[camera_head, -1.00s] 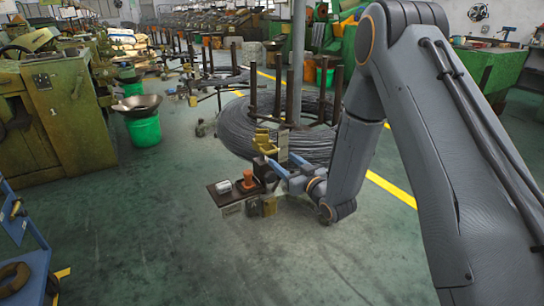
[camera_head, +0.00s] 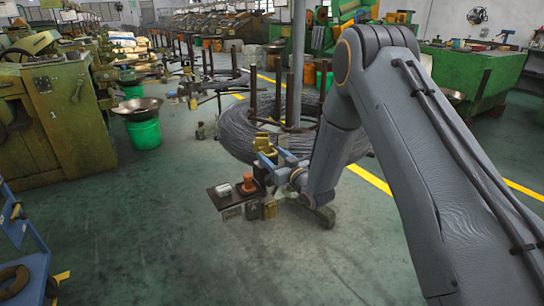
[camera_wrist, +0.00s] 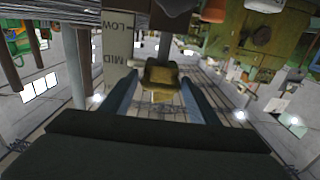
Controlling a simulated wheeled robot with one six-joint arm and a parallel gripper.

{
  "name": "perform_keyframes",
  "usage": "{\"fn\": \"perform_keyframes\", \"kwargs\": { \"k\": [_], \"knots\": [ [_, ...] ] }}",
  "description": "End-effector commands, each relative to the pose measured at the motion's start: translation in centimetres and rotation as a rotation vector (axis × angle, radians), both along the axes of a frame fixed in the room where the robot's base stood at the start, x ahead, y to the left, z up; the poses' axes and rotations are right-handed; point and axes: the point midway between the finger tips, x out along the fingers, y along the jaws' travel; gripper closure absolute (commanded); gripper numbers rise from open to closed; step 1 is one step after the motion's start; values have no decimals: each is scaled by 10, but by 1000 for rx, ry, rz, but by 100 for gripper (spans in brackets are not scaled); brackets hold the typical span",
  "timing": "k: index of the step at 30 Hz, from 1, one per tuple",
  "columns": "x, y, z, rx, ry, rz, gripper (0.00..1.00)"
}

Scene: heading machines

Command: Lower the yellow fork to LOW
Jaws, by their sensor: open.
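The yellow fork (camera_head: 266,146) stands above the small dark tray in the head view, by the wire coil. In the wrist view, which looks upside down, the fork (camera_wrist: 162,78) shows between the two blue-grey fingers of my gripper (camera_wrist: 159,92). My gripper is open, with a finger on either side of the fork; I cannot tell whether either touches it. A pale scale plate (camera_wrist: 117,50) marked LOW and MID stands beside the fork, with MID nearer the fork's level. In the head view my gripper (camera_head: 275,158) is small and partly overlaps the fork.
The dark tray (camera_head: 217,194) carries an orange knob (camera_head: 249,182) and a white piece (camera_head: 224,189). A large wire coil (camera_head: 237,133) with dark posts lies behind. A green bucket (camera_head: 145,134) and green machine stand left.

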Motion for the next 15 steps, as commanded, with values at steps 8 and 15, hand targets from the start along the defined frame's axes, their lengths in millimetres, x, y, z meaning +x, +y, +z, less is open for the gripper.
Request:
{"fn": "perform_keyframes", "kwargs": {
  "k": [8, 15],
  "knots": [
    [0, -1, 0, 0, 0, -1, 86],
    [1, -2, -10, -1, 1, -3, 92]
  ]
}}
